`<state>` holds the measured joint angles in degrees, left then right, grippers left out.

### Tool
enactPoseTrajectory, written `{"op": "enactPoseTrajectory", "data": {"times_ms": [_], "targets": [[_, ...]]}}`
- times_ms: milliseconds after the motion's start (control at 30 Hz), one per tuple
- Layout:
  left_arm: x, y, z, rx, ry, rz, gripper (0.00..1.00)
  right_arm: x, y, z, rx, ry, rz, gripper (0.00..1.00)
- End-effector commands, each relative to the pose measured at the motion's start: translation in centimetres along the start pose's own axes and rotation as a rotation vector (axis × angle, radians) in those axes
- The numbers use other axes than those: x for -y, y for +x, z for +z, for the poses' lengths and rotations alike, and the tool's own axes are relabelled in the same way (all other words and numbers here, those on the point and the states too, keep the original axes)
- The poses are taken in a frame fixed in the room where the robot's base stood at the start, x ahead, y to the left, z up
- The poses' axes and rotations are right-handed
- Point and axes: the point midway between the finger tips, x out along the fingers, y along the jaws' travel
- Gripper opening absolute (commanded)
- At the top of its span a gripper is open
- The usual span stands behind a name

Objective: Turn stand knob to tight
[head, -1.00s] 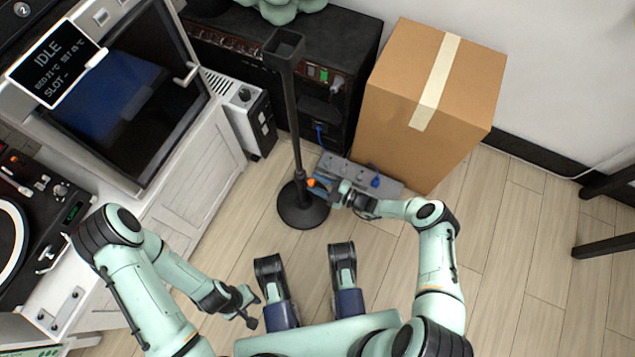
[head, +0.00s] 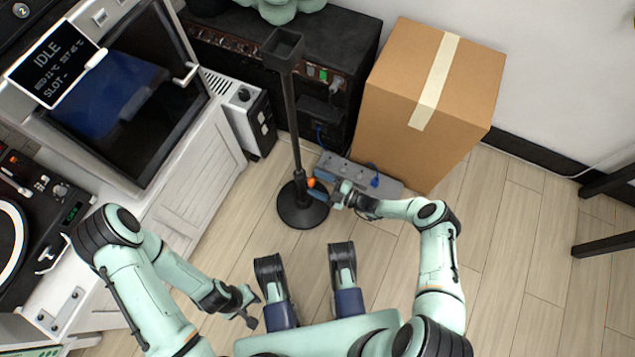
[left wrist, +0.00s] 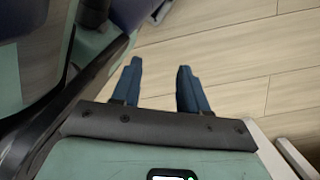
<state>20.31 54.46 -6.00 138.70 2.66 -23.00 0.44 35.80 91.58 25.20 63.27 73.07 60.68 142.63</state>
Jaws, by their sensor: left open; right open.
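The black stand (head: 293,125) rises upright from a round base (head: 302,212) on the floor, with a square cup at its top. Its small orange knob (head: 311,182) shows low on the right side of the pole. My right gripper (head: 320,190) is open at the knob, coming from the right. One blue finger shows just below the knob; the other is hard to make out, and I cannot tell whether they touch it. My left gripper (head: 253,307) is open and empty above the floor at lower left. In the left wrist view its blue fingers (left wrist: 158,88) are apart.
A grey power strip (head: 395,188) lies behind my right gripper. A cardboard box (head: 400,130) stands behind it. A black amplifier (head: 350,75) is behind the stand, and a white cabinet (head: 195,195) is at left.

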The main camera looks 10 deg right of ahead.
Motion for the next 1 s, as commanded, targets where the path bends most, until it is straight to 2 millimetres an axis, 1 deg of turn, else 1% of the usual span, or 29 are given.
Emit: {"op": "enactPoseTrajectory", "data": {"times_ms": [167, 400, 500, 600, 700, 800, 1000], "targets": [[-0.7, -0.6, -0.7, -0.030, 0.010, 0.014, 0.44, -0.1, -3.3, 0.1, 0.005, -0.001, -0.001, 0.66], [-1.5, -1.3, -1.7, -0.069, 0.022, 0.029, 0.44, -0.1, -8.7, 0.0, 0.005, 0.000, 0.001, 0.66], [-1.7, -1.5, -1.9, -0.078, 0.025, 0.033, 0.44, 0.0, -10.5, 0.0, 0.003, 0.001, 0.000, 0.66], [-1.8, -1.6, -2.0, -0.082, 0.026, 0.035, 0.44, 0.0, -11.8, 0.0, 0.003, 0.001, 0.000, 0.66], [-1.8, -1.6, -2.1, -0.084, 0.027, 0.037, 0.44, 0.0, -12.6, 0.0, 0.001, 0.001, 0.000, 0.66], [-1.9, -1.6, -2.1, -0.085, 0.027, 0.037, 0.44, 0.0, -12.9, 0.0, 0.000, 0.001, 0.000, 0.66], [-1.9, -1.6, -2.1, -0.085, 0.027, 0.037, 0.44, 0.0, -12.9, 0.0, 0.000, 0.001, -0.001, 0.66]]}}
